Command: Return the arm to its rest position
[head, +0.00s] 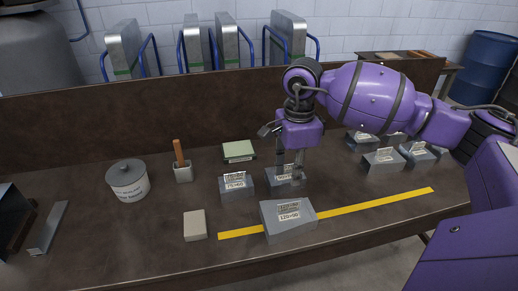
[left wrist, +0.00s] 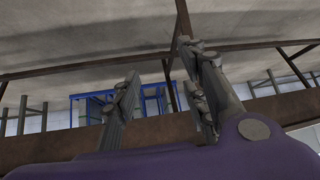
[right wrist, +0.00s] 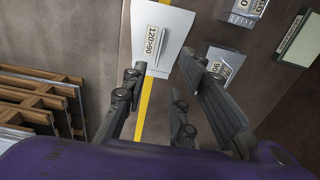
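My purple right arm (head: 385,98) reaches in from the right.
A yellow strip (head: 375,201) runs along the table (head: 110,245) front. Several grey pieces (head: 383,161) stand right, below the arm.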

